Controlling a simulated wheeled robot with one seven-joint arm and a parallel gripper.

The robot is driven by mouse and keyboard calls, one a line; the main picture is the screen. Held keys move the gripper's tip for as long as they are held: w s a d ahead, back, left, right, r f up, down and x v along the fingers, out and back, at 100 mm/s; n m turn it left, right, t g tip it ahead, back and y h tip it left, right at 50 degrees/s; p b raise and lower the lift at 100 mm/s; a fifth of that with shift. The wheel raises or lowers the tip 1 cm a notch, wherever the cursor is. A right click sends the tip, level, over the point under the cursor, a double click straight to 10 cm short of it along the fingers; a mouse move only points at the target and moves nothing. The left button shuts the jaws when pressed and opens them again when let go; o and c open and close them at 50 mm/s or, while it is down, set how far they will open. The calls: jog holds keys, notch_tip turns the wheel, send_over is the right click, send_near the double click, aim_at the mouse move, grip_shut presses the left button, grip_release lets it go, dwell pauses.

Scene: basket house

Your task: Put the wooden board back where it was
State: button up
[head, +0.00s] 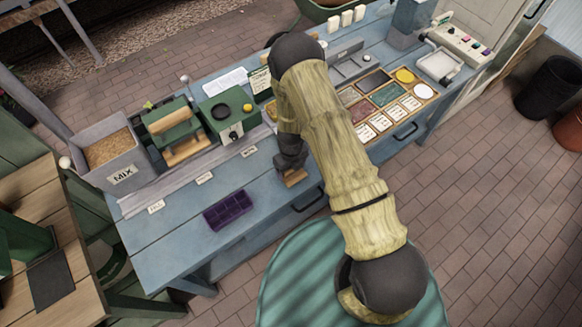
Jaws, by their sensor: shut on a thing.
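My gripper (291,171) points down over the front part of the blue table (167,251), right of the purple tray. It is shut on a small light-brown piece at its tips, which looks like the wooden board (295,178). Only a short edge of the board shows below the dark fingers; the rest is hidden by the gripper. I cannot tell whether the board touches the table top.
A purple compartment tray (228,210) lies left of my gripper. Behind are a grey MIX bin (107,154), a green press with wooden rollers (176,129) and a green box (227,115). A framed panel of colour samples and cards (388,93) lies right of my arm.

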jog(key=shift+f, duration=0.35)
jog(key=shift+f, duration=0.15)
jog(key=o, duration=1)
jog(key=shift+c, duration=0.2)
notch_tip(320, 180, up, 12)
jog(key=b, duration=0.3)
jog(key=shift+r, duration=0.2)
